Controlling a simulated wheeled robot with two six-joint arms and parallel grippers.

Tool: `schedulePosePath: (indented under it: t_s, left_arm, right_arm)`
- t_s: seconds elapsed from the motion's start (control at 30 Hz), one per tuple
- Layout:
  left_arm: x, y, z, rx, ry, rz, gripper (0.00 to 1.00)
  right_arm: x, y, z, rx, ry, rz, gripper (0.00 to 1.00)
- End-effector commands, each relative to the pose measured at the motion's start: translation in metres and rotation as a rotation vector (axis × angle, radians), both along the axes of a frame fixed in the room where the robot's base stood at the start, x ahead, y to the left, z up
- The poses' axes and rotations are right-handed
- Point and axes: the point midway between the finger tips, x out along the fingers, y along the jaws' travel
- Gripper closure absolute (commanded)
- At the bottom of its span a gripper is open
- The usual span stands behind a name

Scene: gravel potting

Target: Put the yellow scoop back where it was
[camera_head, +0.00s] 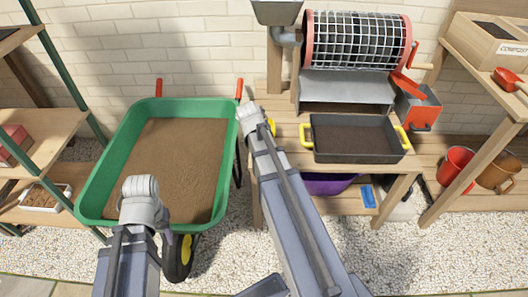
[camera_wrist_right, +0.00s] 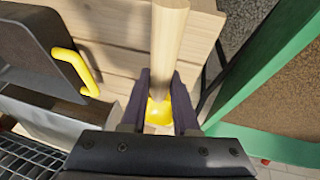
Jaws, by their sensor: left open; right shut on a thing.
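The yellow scoop (camera_wrist_right: 157,112) is between the dark fingers of my right gripper (camera_wrist_right: 160,108) in the right wrist view. A pale wooden rod, which looks like its handle (camera_wrist_right: 168,45), runs up from the yellow part. In the head view, my right gripper (camera_head: 254,117) is over the left end of the wooden bench, and a bit of yellow shows beside it. Most of the scoop is hidden there. My left gripper (camera_head: 140,190) is open, above the lower part of the green wheelbarrow (camera_head: 92,190); its fingers are mostly hidden.
The wooden bench (camera_head: 408,163) carries a dark tray (camera_head: 358,157) with yellow handles, close to my right gripper. A sieve drum (camera_head: 357,40) stands behind. The wheelbarrow holds brown soil. A shelf (camera_head: 45,130) stands left; a red scoop (camera_head: 508,79) lies at right.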

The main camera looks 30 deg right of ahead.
Motion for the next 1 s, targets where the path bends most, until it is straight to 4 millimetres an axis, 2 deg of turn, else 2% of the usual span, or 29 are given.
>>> schedulePosePath:
  t_s: [0.03,0.23,0.67,0.7,0.93,1.0]
  left_arm:
    - [0.0,0.0,-0.01,0.001,0.0,0.0,0.5]
    - [0.0,0.0,-0.034,0.001,-0.001,-0.004,0.5]
    - [0.0,0.0,-0.037,-0.001,-0.001,-0.005,0.5]
    - [0.0,0.0,-0.036,-0.001,-0.001,-0.005,0.5]
    - [0.0,0.0,-0.036,0.0,0.0,-0.005,0.5]
    - [0.0,0.0,-0.036,0.0,0.0,-0.005,0.5]
  right_arm:
    - [0.0,0.0,-0.01,0.0,0.0,0.0,1.0]
    - [0.0,0.0,-0.034,0.0,0.0,0.0,1.0]
    - [0.0,0.0,-0.037,0.0,0.0,0.0,1.0]
    - [0.0,0.0,-0.036,0.0,0.0,0.0,0.69]
    - [0.0,0.0,-0.036,0.0,0.0,0.0,0.43]
    - [0.0,0.0,-0.036,0.0,0.0,0.0,0.42]
